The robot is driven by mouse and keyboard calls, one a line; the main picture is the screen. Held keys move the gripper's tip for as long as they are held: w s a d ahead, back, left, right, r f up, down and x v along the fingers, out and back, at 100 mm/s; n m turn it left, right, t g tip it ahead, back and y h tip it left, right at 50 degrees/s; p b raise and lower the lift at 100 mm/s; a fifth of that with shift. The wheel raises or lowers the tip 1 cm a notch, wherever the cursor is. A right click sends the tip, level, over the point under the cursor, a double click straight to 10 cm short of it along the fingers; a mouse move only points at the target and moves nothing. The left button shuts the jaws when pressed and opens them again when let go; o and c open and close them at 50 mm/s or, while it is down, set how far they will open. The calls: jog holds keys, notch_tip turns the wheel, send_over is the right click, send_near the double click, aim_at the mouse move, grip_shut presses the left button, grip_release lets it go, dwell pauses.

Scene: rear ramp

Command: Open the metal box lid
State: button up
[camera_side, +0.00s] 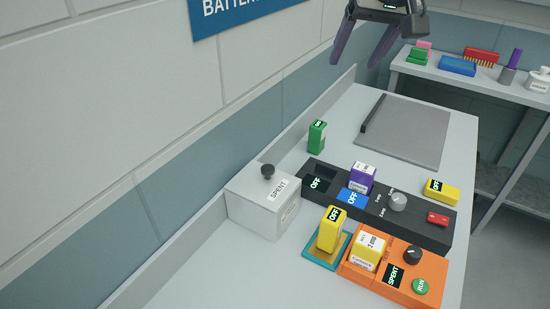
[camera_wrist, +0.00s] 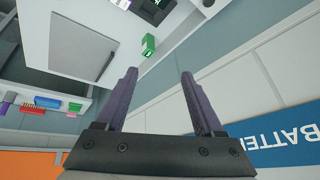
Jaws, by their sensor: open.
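The metal box (camera_side: 250,212) is pale grey, with a SPENT label on its front edge. It stands at the left of the bench against the low back rail. Its lid (camera_side: 262,186) is closed and has a black knob (camera_side: 267,171) on top. My gripper (camera_side: 354,64) is open and empty, high above the far part of the bench, well away from the box. In the wrist view its two purple fingers (camera_wrist: 159,73) are spread apart with nothing between them. That view does not clearly show the box; a small dark round thing shows at its top edge.
A green battery (camera_side: 316,137) stands behind the box. A black charger panel (camera_side: 380,205) holds a purple battery. In front are a yellow battery (camera_side: 331,230) on a teal tray and an orange tester (camera_side: 420,268). A grey plate (camera_side: 410,133) lies at the back.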

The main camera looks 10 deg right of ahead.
jog(key=w+a+f+n, duration=0.1)
jog(key=a+f, duration=0.5)
jog(key=a, duration=0.2)
jog(key=n+g, duration=0.1)
send_near(268, 168)
jog(key=x, duration=0.8)
jog(key=shift+f, duration=0.1)
grip_shut()
dwell(0.6)
